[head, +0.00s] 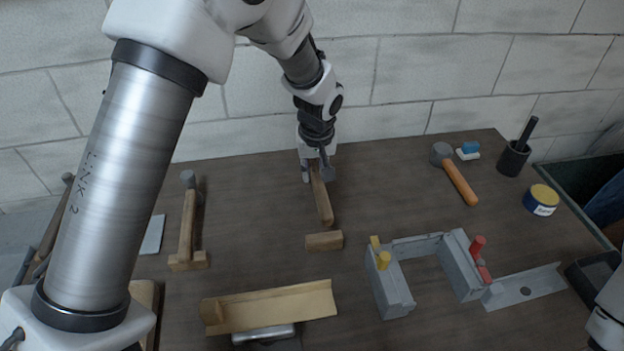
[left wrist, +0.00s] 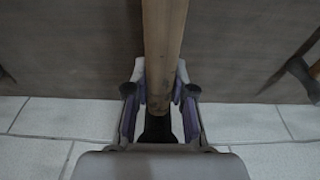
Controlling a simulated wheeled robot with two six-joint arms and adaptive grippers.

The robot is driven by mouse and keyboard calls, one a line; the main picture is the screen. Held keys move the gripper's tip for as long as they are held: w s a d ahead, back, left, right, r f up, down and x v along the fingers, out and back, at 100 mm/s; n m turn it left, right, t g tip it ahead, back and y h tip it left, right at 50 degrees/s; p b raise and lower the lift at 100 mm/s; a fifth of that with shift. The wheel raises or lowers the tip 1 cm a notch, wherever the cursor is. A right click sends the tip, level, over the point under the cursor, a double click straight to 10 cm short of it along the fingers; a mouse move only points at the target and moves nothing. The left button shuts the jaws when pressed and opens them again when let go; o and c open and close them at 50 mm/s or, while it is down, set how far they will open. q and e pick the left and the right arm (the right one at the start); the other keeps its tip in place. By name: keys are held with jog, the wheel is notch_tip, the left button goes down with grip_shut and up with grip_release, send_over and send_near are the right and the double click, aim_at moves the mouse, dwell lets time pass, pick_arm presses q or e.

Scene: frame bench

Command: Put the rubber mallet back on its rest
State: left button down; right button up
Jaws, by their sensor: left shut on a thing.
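In the left wrist view the handle (left wrist: 165,45) runs between the fingers of the left gripper (left wrist: 159,98). A wooden block (head: 324,241), which looks like part of the rest, lies just in front of the handle's near end. I cannot tell whether they touch. My right gripper is out of view.
An orange-handled hammer (head: 460,183) lies at the back right. A grey frame (head: 390,290) with clamps and a wooden trough (head: 270,306) stand in front. The bench between handle and orange-handled hammer is clear.

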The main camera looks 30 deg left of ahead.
aim_at(316, 169)
pick_arm(q)
jog(key=f, duration=0.4)
jog(key=f+p, duration=0.1)
jog(key=f, duration=0.1)
jog(key=shift+w+a+f, duration=0.1)
jog(key=shift+w, duration=0.2)
jog(key=shift+s+f, duration=0.1)
jog(key=shift+f, duration=0.4)
jog(key=c, duration=1)
grip_release()
jog(key=r, duration=0.3)
jog(key=s+d+r+b, duration=0.1)
jog(key=r, duration=0.7)
jog(key=shift+s+d+r+b, duration=0.15)
jog(key=shift+s+r+b, duration=0.05)
jog(key=shift+s+b, duration=0.1)
jog(key=shift+r, duration=0.35)
